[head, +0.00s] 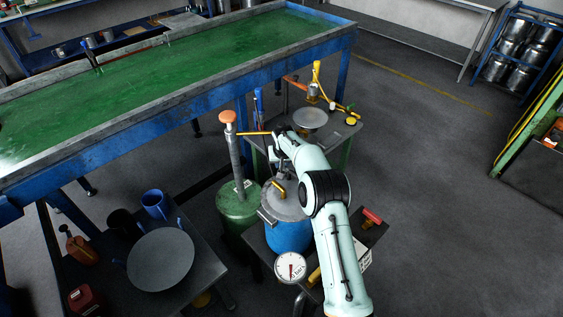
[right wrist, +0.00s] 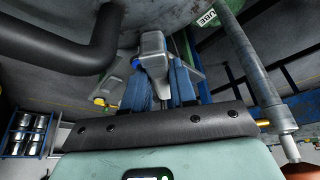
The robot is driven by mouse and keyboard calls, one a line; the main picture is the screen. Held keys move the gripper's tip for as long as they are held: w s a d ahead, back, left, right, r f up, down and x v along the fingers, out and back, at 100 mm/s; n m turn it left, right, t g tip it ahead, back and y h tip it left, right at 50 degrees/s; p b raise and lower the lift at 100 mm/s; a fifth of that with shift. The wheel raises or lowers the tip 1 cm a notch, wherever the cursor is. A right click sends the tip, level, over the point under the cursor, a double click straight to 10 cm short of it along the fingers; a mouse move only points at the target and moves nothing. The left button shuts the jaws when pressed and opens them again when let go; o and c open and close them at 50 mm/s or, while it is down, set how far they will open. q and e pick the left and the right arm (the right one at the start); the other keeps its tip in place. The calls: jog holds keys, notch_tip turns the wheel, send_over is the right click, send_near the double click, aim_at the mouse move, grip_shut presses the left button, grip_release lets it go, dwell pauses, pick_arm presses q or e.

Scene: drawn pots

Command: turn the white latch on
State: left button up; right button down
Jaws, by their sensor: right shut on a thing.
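In the right wrist view a pale grey-white handle piece, which looks like the white latch (right wrist: 152,48), sits between the blue fingers of my right gripper (right wrist: 158,82). The fingers are shut on it. In the head view my right gripper (head: 280,146) is just behind the blue pot (head: 288,236) with the grey lid, and my forearm passes over the pot's right side. The latch is hidden there behind my wrist, so I cannot tell its angle. My left gripper is in neither view.
A green tank (head: 238,205) with an orange-topped rod (head: 229,117) stands close left of the pot. A dial gauge (head: 290,267) is in front. A small table (head: 345,133) with a scale pan stands behind.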

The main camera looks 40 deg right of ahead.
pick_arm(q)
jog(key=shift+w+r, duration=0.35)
pick_arm(e)
jog(key=shift+d+n+y, duration=0.1)
jog(key=shift+n+y, duration=0.2)
jog(key=shift+n, duration=0.4)
jog(key=c, duration=1)
grip_release()
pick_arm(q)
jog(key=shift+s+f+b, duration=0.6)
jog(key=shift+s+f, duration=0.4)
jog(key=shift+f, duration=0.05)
pick_arm(e)
jog(key=v, duration=1.3)
jog(key=shift+s+r, duration=0.15)
jog(key=shift+s, duration=0.1)
